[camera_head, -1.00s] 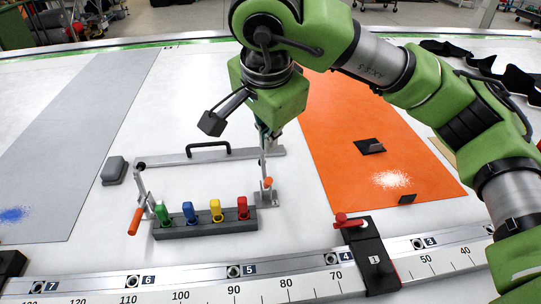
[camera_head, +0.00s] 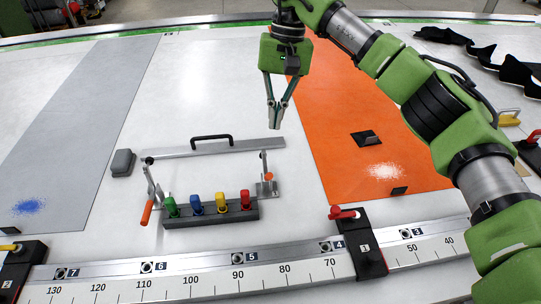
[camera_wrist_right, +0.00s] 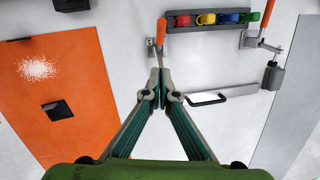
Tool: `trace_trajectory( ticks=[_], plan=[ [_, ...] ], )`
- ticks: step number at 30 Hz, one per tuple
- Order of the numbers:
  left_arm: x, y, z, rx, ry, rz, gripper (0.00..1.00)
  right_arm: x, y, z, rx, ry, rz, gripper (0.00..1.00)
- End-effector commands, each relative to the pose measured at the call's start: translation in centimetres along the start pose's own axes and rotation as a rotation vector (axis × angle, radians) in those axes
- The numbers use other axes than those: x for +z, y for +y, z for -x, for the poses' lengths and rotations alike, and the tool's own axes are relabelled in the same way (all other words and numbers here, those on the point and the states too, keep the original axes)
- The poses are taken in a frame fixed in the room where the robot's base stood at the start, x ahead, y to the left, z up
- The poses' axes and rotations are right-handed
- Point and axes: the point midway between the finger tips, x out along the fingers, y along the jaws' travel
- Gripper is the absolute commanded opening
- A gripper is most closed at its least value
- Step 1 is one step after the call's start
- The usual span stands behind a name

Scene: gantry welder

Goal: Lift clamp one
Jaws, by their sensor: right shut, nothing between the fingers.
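Clamp one, a black block (camera_head: 366,252) marked 1 with a red handle (camera_head: 344,213), sits across the scaled metal rail (camera_head: 215,273) at the front, near the mark 4. Its red handle points left. My right gripper (camera_head: 273,126) is shut and empty, pointing down above the white table, well behind clamp one and to its left. In the right wrist view its fingertips (camera_wrist_right: 160,76) meet with nothing between them. A dark block cut by the top left edge there may be clamp one. My left gripper is not in view.
A grey rack (camera_head: 210,214) with coloured pegs stands between two toggle clamps, one with an orange handle (camera_head: 147,212). A metal bar (camera_head: 217,149) with a black handle lies behind. Black pieces lie on the orange sheet (camera_head: 330,110). Another black clamp (camera_head: 22,268) sits at the rail's left.

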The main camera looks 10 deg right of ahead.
Motion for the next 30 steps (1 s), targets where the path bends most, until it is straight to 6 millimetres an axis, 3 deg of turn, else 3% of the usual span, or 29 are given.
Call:
trace_trajectory(
  ticks=[9, 18, 30],
  plan=[
    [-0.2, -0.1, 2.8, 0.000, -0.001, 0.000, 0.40, 0.2, 0.1, -6.7, 0.002, -0.005, -0.002, 0.00],
    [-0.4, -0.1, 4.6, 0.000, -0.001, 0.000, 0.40, 2.5, 0.0, -9.1, 0.000, -0.001, -0.002, 0.00],
    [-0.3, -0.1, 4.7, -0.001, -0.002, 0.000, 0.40, 2.9, 0.0, -9.7, 0.000, 0.001, -0.003, 0.00]
  ],
)
